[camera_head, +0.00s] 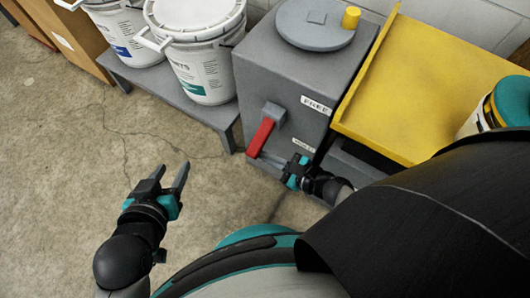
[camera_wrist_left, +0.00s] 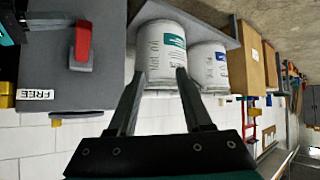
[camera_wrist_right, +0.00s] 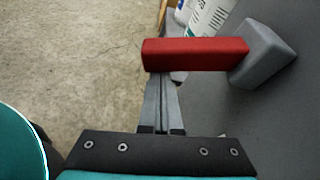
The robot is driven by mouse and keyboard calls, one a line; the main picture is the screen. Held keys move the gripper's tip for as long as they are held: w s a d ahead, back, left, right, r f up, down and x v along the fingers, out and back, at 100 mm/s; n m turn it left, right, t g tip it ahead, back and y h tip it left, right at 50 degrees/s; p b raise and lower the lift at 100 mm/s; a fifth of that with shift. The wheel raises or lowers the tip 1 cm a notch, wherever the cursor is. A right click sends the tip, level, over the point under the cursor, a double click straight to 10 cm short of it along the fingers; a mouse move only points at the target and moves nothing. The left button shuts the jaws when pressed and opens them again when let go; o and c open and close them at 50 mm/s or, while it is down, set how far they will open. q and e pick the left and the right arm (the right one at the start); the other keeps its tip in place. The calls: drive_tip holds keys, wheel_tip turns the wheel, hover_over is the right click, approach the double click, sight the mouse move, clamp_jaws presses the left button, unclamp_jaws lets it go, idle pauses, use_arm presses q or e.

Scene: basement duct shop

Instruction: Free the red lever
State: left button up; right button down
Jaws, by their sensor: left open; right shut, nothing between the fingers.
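A "FREE" label (camera_head: 316,105) sits higher on the cabinet. My right gripper (camera_head: 262,158) is shut and empty, its fingertips at the lever's lower end. In the right wrist view the tips (camera_wrist_right: 160,85) meet the lever's edge; I cannot tell whether they touch. My left gripper (camera_head: 172,172) is open and empty over the floor.
A second label (camera_head: 303,145), too small to read surely, is low on the cabinet. A yellow tray (camera_head: 415,80) stands right of the cabinet. White buckets (camera_head: 200,60) stand on a low grey bench (camera_head: 185,102) to the left. The concrete floor (camera_head: 60,150) at left is clear.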

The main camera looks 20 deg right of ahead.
sight(258, 154)
use_arm(q)
drive_tip(key=s+a+r+g+y+p, duration=0.1)
drive_tip(key=s+a+g+y+p, duration=0.2)
drive_tip(key=s+a+g, duration=0.25)
use_arm(e)
drive_tip(key=r, duration=0.2)
drive_tip(key=a+m, duration=0.1)
drive_tip(key=shift+s+r+y, duration=0.25)
drive_tip(key=shift+r+y, duration=0.05)
drive_tip(key=shift+r, duration=0.1)
wheel_tip(258, 154, up, 4)
drive_tip(key=m+g+y+p, duration=0.1)
drive_tip(key=m+p, duration=0.2)
drive_tip(key=shift+s+a+f, duration=0.1)
drive_tip(key=shift+r+m+g+y+p, duration=0.3)
drive_tip(key=shift+r+p, duration=0.05)
drive_tip(key=shift+p, duration=0.1)
drive_tip(key=shift+r, duration=0.35)
use_arm(q)
wheel_tip(258, 154, down, 10)
drive_tip(key=g, duration=0.1)
drive_tip(key=shift+s+a+r+n, duration=0.15)
drive_tip(key=shift+s+a+n, duration=0.15)
drive_tip(key=shift+a, duration=0.1)
use_arm(e)
drive_tip(key=shift+w+r, duration=0.1)
drive_tip(key=shift+w, duration=0.15)
